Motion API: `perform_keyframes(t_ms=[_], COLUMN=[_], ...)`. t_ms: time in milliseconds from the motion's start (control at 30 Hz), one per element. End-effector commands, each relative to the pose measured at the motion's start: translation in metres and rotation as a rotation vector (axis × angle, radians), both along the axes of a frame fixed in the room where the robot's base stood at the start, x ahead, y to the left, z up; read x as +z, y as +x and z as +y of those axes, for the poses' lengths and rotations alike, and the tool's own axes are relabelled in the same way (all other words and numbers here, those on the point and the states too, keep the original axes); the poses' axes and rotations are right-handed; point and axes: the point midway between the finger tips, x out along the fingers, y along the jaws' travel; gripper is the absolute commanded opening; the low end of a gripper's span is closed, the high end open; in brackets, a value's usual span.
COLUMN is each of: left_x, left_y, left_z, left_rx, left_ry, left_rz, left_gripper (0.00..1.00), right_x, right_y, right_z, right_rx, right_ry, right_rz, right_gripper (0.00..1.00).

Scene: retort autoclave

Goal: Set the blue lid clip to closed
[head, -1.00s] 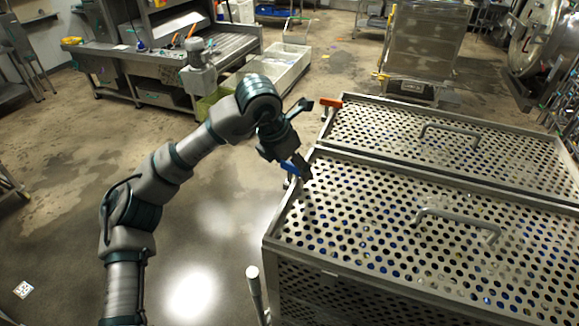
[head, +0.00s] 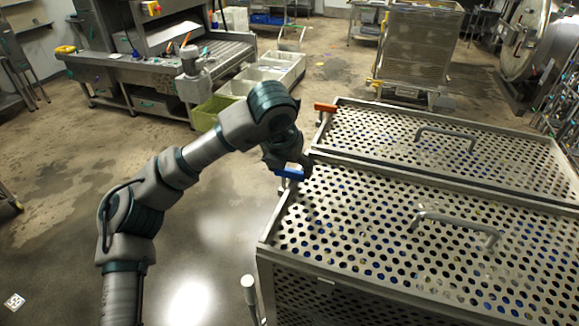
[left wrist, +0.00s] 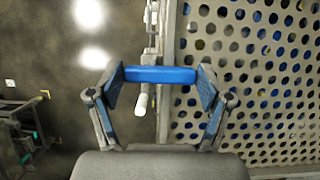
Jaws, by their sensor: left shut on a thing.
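The blue lid clip (head: 290,174) is at the left edge of the near perforated lid (head: 400,205) in the head view. In the left wrist view the clip (left wrist: 160,75) is a blue bar lying crosswise between the two finger pads. My left gripper (head: 292,166) is at the clip, its fingers partly hidden behind its own wrist in the head view. In the left wrist view the left gripper (left wrist: 161,84) has a pad at each end of the bar and is shut on it. My right gripper is not in view.
An orange clip (head: 325,107) sits at the left edge of the far perforated lid (head: 450,135). Both lids carry metal handles. A pale-tipped rod (head: 248,282) stands beside the near crate's front left corner.

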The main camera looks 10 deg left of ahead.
Motion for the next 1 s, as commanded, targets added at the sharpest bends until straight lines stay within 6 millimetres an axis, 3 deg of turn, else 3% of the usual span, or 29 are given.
perform_keyframes(t_ms=[233, 267, 333, 367, 767, 1000], left_x=[-0.004, -0.004, -0.004, -0.004, 0.002, 0.044], left_y=[0.000, 0.000, 0.000, 0.000, -0.002, -0.018], left_z=[0.000, 0.000, 0.000, 0.000, 0.000, 0.003], left_rx=[0.001, 0.001, 0.001, 0.001, -0.001, -0.001], left_ry=[0.004, 0.004, 0.004, 0.004, 0.003, 0.003], left_rz=[0.008, 0.009, 0.009, 0.009, 0.004, 0.002], left_gripper=[0.43, 0.81, 0.98, 1.00, 1.00, 1.00], right_x=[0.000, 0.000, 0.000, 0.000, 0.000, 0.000], right_y=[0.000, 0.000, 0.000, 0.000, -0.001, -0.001], right_z=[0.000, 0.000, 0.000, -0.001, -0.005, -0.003], right_rx=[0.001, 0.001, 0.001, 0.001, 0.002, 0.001], right_ry=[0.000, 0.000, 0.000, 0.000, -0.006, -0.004], right_rz=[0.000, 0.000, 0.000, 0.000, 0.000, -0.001], right_gripper=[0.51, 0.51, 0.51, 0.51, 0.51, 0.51])
